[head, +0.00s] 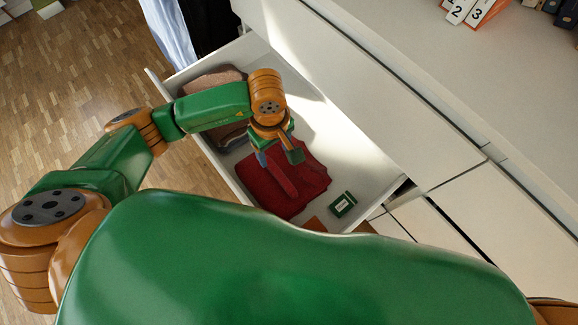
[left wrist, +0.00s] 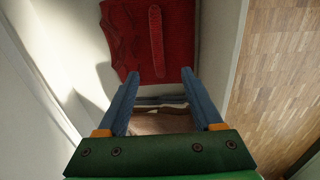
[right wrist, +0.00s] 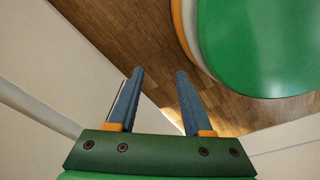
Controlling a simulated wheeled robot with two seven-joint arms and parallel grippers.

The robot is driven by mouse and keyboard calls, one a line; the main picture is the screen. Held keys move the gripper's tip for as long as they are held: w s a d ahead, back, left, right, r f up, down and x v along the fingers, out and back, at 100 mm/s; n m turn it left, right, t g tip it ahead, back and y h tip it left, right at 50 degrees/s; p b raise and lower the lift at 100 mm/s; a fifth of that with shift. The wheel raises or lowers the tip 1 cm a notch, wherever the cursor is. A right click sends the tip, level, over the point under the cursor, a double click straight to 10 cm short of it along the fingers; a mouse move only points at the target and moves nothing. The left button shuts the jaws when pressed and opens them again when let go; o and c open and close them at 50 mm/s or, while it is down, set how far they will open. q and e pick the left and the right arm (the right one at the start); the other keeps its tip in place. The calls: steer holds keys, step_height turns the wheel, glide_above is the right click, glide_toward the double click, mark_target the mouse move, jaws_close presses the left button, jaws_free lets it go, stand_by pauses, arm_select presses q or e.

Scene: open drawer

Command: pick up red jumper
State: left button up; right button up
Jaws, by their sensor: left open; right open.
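The red jumper (head: 308,182) lies folded in the open drawer, with a raised sleeve-like strip along its middle. It also shows at the top of the left wrist view (left wrist: 178,40). My left gripper (head: 278,158) is over the drawer, above the jumper's edge in the head view. In the left wrist view (left wrist: 159,75) its two fingers are apart with nothing between them, and the jumper lies beyond the fingertips. I cannot tell the exact height between them. My right gripper (right wrist: 154,75) is open and empty, away from the drawer's contents; it is not seen in the head view.
The white drawer (head: 222,170) also holds folded brownish clothes (head: 212,82) at its far left and a small green box (head: 343,204) right of the jumper. The white cabinet (head: 400,95) rises behind.

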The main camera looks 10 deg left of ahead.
arm_select(q)
steer(key=b, duration=0.6)
glide_above(278, 174)
step_height(278, 174, down, 9)
steer(key=shift+w+r, duration=0.15)
step_height(278, 174, down, 6)
steer(key=shift+f+b, duration=0.15)
steer(key=shift+b, duration=0.75)
jaws_close()
arm_select(e)
steer(key=w+a+f, duration=0.1)
steer(key=w+f, duration=0.4)
steer(key=f, duration=0.1)
steer(key=shift+a, duration=0.15)
steer(key=shift+f, duration=0.1)
